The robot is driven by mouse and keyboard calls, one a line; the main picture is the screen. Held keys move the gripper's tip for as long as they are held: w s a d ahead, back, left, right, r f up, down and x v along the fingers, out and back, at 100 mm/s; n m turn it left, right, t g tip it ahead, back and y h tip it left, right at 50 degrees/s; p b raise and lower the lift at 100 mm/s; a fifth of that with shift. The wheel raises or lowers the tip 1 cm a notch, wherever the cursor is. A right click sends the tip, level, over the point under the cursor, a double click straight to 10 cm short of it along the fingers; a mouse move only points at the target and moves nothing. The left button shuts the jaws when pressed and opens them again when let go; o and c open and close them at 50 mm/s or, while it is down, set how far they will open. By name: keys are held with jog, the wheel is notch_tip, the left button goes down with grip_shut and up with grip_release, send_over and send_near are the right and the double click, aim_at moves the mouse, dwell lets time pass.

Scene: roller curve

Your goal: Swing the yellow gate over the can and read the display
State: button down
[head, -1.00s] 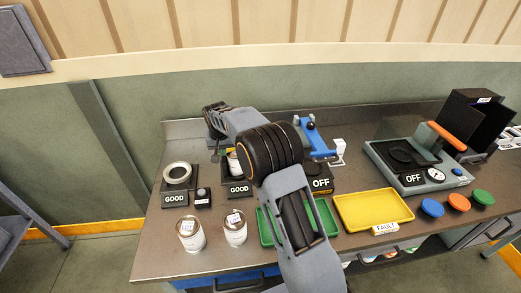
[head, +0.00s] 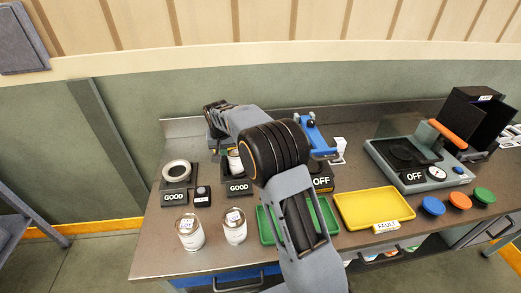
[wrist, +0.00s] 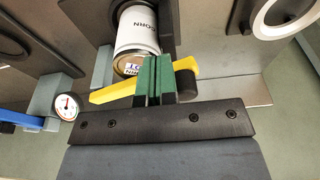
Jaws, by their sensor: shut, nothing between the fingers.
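The can stands in a black station whose front display (head: 238,188) reads GOOD.
A black station with a pale ring (head: 177,171) and a GOOD sign stands left. A blue clamp (head: 316,138), a yellow tray (head: 372,208) and a gauge machine (head: 415,165) reading OFF are to the right.

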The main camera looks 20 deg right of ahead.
notch_tip(320, 180, up, 7)
jog(key=p, duration=0.5)
dwell(0.7)
jog(key=s+d+r+n+t+b, duration=0.1)
jog(key=s+d+b, duration=0.1)
jog(key=s, duration=1.4)
jog(key=s+d+r+n+t+b, duration=0.1)
jog(key=s+d+r+b, duration=0.1)
jog(key=s, duration=1.4)
jog(key=shift+d+t, duration=0.3)
jog(key=shift+d, duration=0.6)
jog(key=shift+s, duration=0.1)
